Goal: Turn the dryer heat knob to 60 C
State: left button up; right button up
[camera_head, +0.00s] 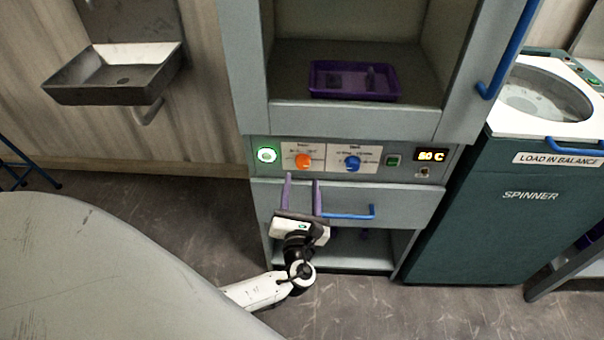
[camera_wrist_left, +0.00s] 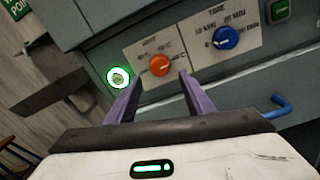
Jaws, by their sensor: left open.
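The dryer's control panel (camera_head: 377,172) carries an orange knob (camera_head: 303,161) and a blue knob (camera_head: 352,163). The orange knob also shows in the left wrist view (camera_wrist_left: 160,66), with the blue knob (camera_wrist_left: 226,38) up and to its right. The small print around both knobs is too blurred to read surely. A display (camera_head: 431,155) on the right glows orange and seems to read 50 C or 60 C. My left gripper (camera_head: 302,182) is open and empty, its purple fingers pointing up just below the orange knob, apart from it. My right gripper is out of view.
A lit green-white button (camera_head: 267,155) is left of the knobs and a green switch (camera_head: 393,160) right of them. A drawer with a blue handle (camera_head: 350,213) lies below. A purple tray (camera_head: 353,81) sits in the open dryer chamber. A spinner (camera_head: 530,200) stands right.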

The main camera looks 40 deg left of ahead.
pick_arm(q)
jog(key=v, duration=0.4)
jog(key=shift+s+d, duration=0.25)
jog(key=shift+s, duration=0.1)
jog(key=s+d+f+n+g+h, duration=0.4)
jog(key=s+f+n+g+h, duration=0.15)
jog(key=s+f+n, duration=0.75)
jog(key=s+d+n+h, duration=0.3)
jog(key=d+n, duration=0.1)
jog(key=n, duration=0.5)
jog(key=s+d+r+n+h, duration=0.1)
jog(key=s+d+n+h, duration=0.2)
jog(key=d+n, duration=0.2)
jog(key=shift+s+r+n+g+h, duration=0.2)
jog(key=shift+r+n+g+h, duration=0.2)
jog(key=shift+n, duration=1.5)
jog(key=shift+f, duration=0.15)
jog(key=shift+c, duration=0.2)
